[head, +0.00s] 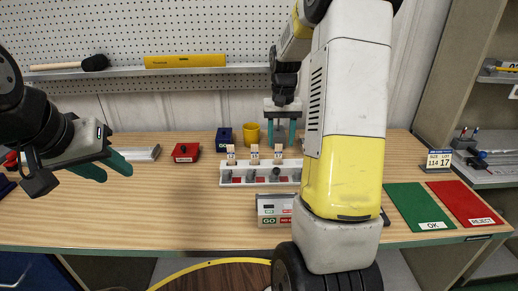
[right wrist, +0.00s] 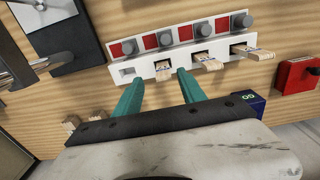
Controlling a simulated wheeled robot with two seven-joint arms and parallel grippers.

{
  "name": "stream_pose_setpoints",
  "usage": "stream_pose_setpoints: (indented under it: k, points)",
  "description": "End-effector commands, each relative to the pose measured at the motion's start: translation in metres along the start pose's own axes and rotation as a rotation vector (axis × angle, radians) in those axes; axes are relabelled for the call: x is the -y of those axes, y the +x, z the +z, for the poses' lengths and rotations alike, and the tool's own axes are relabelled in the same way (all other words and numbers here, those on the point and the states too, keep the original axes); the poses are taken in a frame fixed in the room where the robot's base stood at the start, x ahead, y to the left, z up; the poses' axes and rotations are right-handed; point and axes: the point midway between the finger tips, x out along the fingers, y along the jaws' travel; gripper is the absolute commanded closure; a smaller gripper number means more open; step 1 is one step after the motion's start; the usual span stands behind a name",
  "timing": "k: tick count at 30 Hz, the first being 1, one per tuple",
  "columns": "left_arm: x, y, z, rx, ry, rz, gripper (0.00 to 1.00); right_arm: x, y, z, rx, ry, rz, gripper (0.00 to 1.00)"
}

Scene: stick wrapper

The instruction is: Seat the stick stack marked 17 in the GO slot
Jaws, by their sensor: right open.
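A white rack (head: 226,180) on the bench holds three pale wooden stick stacks, at the left (head: 231,156), in the middle (head: 254,156) and at the right (head: 278,155). Their marks are too small to read. My right gripper (head: 282,133) is open above the right stack. In the right wrist view my right gripper (right wrist: 159,78) has its fingertips either side of that stack (right wrist: 163,72), which is not gripped. A grey box (head: 272,208) with a green GO label and a red label stands in front, partly hidden by my arm. My left gripper (head: 116,174) is open and empty.
A sign (head: 439,160) reads lot 17. A green OK mat (head: 415,205) and a red REJECT mat (head: 473,203) lie at the right. A blue box (head: 224,138), yellow cup (head: 251,133) and red box (head: 186,152) stand behind. The front left bench is clear.

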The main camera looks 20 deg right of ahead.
Motion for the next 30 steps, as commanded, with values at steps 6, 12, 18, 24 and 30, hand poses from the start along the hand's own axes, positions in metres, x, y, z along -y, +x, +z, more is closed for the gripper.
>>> stream_pose_setpoints:
  k: [6, 12, 18, 24, 30]
  points:
    - [0.000, 0.000, 0.000, 0.000, 0.000, 0.000, 0.64, 0.002, 0.026, 0.000, 0.003, -0.001, 0.000, 0.52]
    - [0.000, 0.000, 0.000, 0.000, 0.000, 0.000, 0.64, 0.006, 0.056, -0.002, 0.004, -0.001, 0.000, 0.52]
    - [0.000, 0.000, 0.000, 0.000, 0.000, 0.000, 0.64, 0.006, 0.069, -0.003, 0.001, -0.001, 0.000, 0.52]
    - [0.000, 0.000, 0.000, 0.000, 0.000, 0.000, 0.64, 0.006, 0.069, -0.003, 0.000, -0.001, -0.001, 0.56]
    - [0.000, 0.000, 0.000, 0.000, 0.000, 0.000, 0.64, 0.007, 0.068, -0.003, 0.000, -0.001, -0.001, 0.95]
